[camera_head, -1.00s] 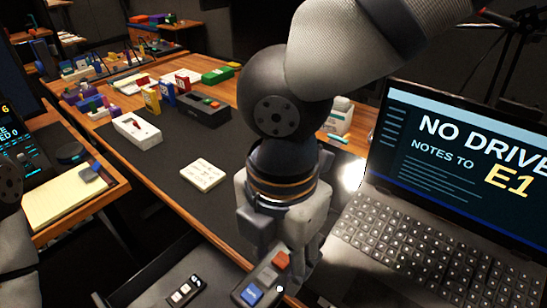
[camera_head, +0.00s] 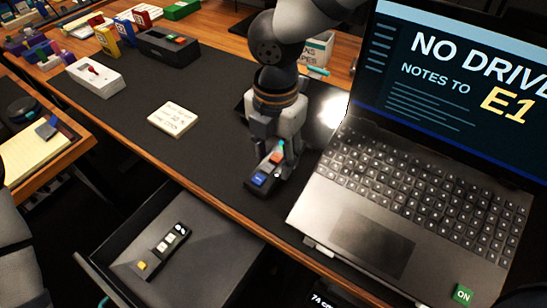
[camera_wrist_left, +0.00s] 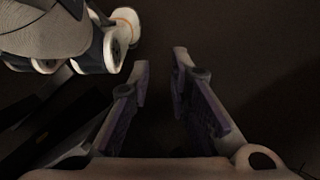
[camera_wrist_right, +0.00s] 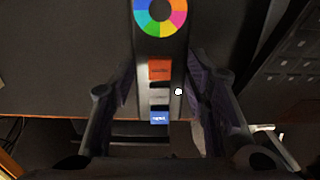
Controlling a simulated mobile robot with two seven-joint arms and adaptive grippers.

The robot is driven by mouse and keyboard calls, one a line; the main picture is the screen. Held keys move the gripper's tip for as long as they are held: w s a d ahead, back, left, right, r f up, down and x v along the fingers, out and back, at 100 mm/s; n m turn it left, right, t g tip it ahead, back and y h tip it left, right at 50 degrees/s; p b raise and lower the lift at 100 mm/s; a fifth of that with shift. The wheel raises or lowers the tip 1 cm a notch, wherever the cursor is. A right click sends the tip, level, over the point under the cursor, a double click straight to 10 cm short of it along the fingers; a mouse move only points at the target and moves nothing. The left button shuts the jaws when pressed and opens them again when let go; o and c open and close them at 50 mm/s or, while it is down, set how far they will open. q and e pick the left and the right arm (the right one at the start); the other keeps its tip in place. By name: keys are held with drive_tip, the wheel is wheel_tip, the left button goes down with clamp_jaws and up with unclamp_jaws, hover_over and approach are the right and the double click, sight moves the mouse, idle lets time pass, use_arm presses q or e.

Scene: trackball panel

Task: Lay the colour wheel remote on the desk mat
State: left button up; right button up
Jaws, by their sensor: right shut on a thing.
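The colour wheel remote (camera_head: 266,171) is dark, with red, grey and blue buttons. Its colour wheel shows in the right wrist view (camera_wrist_right: 160,14). My right gripper (camera_head: 275,160) is shut on it, one finger on each side. It holds the remote over the desk mat (camera_head: 210,150), near the mat's front edge and just left of the laptop. I cannot tell whether the remote touches the mat. My left gripper (camera_wrist_left: 161,65) shows in the left wrist view, with its fingers apart and nothing between them.
A laptop (camera_head: 370,210) stands at the right. A cream note (camera_head: 173,119) lies on the mat, with a white box (camera_head: 95,77) and a black box (camera_head: 168,48) behind it. An open drawer (camera_head: 205,245) below the desk holds another remote (camera_head: 163,251).

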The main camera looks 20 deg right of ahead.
sight(275, 160)
use_arm(q)
drive_tip(key=shift+s+f, duration=0.1)
drive_tip(key=shift+f, duration=0.05)
use_arm(e)
wheel_tip(275, 160, down, 2)
drive_tip(key=shift+f, duration=0.15)
drive_tip(key=o, duration=1.2)
drive_tip(key=shift+o, duration=0.2)
use_arm(q)
drive_tip(key=shift+w+r+t+p, duration=0.3)
drive_tip(key=shift+w+r+p, duration=0.25)
drive_tip(key=shift+w+r, duration=0.2)
use_arm(e)
wheel_tip(275, 160, up, 12)
